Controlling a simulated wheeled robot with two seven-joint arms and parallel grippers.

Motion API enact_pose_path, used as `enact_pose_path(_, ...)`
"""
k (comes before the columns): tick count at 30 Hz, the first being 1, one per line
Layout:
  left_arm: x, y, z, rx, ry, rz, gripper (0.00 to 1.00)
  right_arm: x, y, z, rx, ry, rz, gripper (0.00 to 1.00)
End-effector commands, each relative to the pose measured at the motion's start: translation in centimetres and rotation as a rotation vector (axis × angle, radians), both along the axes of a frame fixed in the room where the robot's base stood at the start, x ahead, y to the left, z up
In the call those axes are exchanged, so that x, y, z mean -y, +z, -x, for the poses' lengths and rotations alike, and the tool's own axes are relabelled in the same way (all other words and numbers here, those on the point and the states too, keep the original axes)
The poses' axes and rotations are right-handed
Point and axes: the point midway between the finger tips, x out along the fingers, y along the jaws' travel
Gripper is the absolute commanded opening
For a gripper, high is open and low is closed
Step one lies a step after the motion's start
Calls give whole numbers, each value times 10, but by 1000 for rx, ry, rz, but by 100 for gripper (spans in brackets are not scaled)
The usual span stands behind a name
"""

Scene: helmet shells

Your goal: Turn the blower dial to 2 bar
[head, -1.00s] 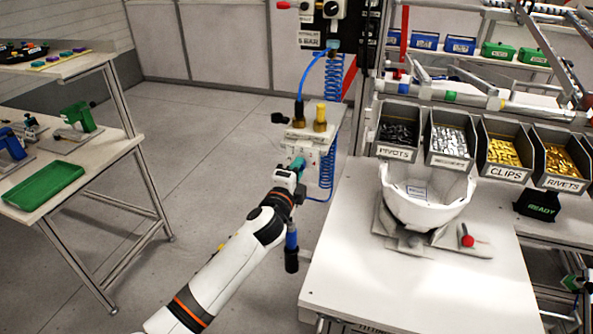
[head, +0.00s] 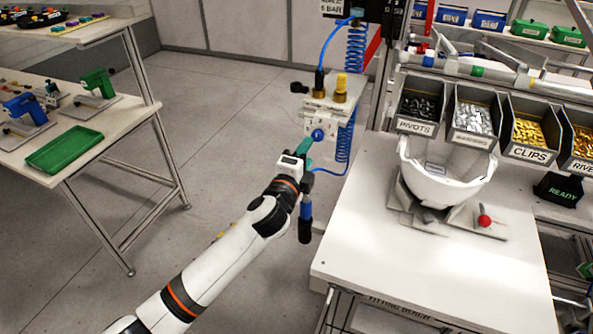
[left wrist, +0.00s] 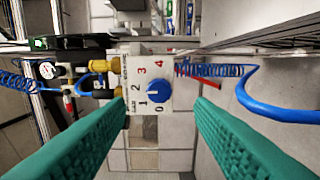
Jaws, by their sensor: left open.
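The blower dial is a round blue knob (left wrist: 159,92) on a white box (left wrist: 133,77) marked 0 to 4, with 3 and 4 in red. A small white mark shows on the knob's left side, near 1 and 2; its exact reading is hard to tell. In the head view the blue knob (head: 318,134) sits on the front of the white blower box (head: 342,120). My left gripper (head: 305,147) is just in front of it. In the left wrist view its teal fingers (left wrist: 160,106) are open and empty, spread on either side of the knob, apparently short of it. My right gripper is out of view.
Brass fittings (head: 340,88) and a coiled blue hose (head: 355,48) stand above and behind the box. The white worktable (head: 400,262) with a white helmet shell (head: 440,180) is at right. A side table with a green tray (head: 65,151) is at left, with open floor between.

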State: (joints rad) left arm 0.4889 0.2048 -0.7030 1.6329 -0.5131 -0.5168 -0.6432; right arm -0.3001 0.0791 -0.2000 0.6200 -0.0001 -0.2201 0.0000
Motion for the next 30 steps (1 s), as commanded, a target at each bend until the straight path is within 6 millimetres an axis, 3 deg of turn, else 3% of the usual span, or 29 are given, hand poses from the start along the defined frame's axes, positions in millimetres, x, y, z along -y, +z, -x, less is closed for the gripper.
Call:
enact_pose_path(6, -12, -2, 38, 0, -1, -1, 48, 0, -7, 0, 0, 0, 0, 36)
enact_pose_path(12, -18, -1, 55, 0, 0, -1, 48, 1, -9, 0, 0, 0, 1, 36)
enact_pose_path(27, -19, 0, 58, 0, 0, 0, 48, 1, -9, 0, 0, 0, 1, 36)
enact_pose_path(30, -21, -10, 55, -23, 7, 7, 48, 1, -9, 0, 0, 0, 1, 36)
